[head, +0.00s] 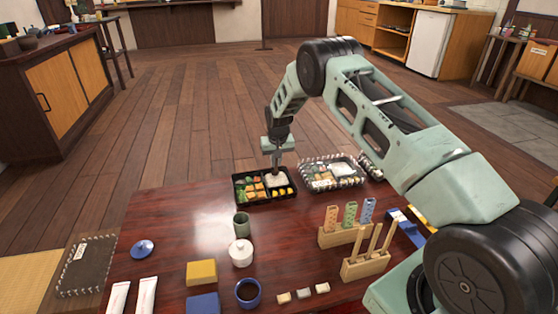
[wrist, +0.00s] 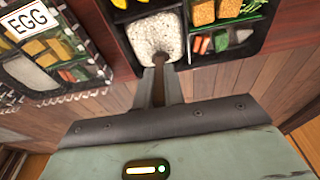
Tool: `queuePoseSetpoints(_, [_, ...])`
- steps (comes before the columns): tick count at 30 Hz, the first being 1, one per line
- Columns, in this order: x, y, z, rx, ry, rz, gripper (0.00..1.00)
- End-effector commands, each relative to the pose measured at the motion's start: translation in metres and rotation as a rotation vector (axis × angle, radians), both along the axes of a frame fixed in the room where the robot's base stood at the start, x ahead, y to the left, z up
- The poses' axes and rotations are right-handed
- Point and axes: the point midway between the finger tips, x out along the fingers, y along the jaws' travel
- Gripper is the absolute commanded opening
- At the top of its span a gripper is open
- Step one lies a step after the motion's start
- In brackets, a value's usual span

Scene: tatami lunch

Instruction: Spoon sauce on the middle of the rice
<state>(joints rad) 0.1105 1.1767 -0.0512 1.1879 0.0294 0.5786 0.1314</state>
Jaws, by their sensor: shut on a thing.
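The black bento box (head: 256,200) sits at the far edge of the table, with the white rice (head: 279,181) in one compartment and colourful food in others. In the wrist view the rice (wrist: 152,32) lies just beyond my fingertips. My gripper (head: 277,163) points down over the rice. In the wrist view my gripper (wrist: 160,84) is shut on a thin dark-brown wooden piece (wrist: 161,60), seemingly a spoon, whose end reaches the near edge of the rice. The spoon's bowl and any sauce on it cannot be made out. A blue cup (head: 248,304) with dark contents stands at the table's front.
A wooden holder (head: 366,267) with upright sticks, a white lidded pot (head: 241,254) and a green cup (head: 241,228) stand nearer.

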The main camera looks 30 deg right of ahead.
Motion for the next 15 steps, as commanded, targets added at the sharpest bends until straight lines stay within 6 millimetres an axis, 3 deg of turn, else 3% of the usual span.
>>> queuePoseSetpoints(15, [0.0016, 0.0093, -0.0016, 0.001, 0.002, 0.000, 0.00])
